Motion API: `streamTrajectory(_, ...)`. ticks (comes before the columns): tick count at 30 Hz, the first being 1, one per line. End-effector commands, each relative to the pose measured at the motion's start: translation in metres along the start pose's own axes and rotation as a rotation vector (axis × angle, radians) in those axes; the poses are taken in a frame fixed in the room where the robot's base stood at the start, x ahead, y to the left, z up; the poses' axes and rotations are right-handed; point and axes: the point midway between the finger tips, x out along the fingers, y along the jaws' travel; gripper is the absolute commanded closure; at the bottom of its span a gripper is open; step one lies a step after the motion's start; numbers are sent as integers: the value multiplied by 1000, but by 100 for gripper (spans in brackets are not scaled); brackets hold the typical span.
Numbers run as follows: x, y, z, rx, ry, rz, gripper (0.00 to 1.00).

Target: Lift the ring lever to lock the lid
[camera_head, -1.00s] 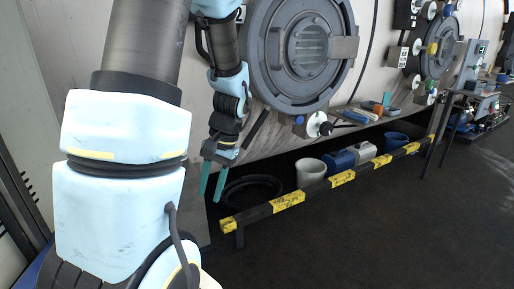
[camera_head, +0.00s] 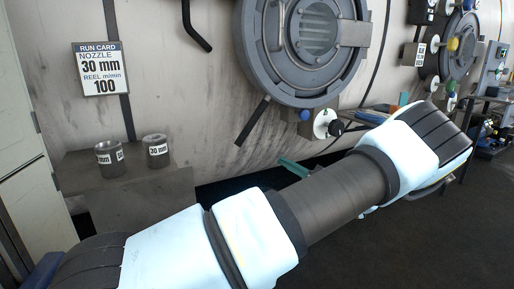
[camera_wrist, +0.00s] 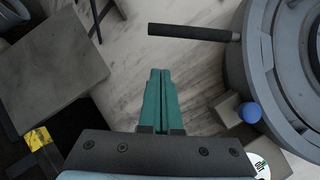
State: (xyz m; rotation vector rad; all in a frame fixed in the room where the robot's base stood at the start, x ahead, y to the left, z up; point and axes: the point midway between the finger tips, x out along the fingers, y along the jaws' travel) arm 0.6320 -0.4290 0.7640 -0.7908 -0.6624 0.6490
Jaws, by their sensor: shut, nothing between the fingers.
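The round grey lid (camera_head: 312,28) is closed against the machine wall and also shows at the right of the wrist view (camera_wrist: 262,62). The ring lever (camera_head: 253,121) is a black bar slanting down and left from the lid ring's lower left. In the wrist view the lever (camera_wrist: 190,32) lies across the top, its free end at left. My gripper (camera_wrist: 160,72) is shut and empty, its teal fingers together. The fingertips point toward the lever with a gap in the picture and do not touch it. In the head view only a teal bit of my gripper (camera_head: 293,167) shows behind my arm.
A blue knob (camera_wrist: 250,112) sits beside the lid, right of my fingers. A shelf (camera_head: 140,190) at left bears two metal nozzles (camera_head: 109,160). A run card (camera_head: 100,69) reading 30 mm hangs above. A black hooked bar (camera_head: 196,28) is on the wall.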

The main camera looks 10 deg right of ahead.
Motion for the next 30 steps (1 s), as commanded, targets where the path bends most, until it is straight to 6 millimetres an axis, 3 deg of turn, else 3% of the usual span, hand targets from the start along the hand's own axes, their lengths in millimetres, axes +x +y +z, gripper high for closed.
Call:
streamTrajectory(5, -20, -10, -5, -26, 4, -78, 100)
streamTrajectory(17, -15, -11, -5, -25, 3, -77, 100)
streamTrajectory(23, 12, -13, -4, -25, 1, -74, 100)
streamTrajectory(30, 62, -17, -4, -24, 0, -74, 100)
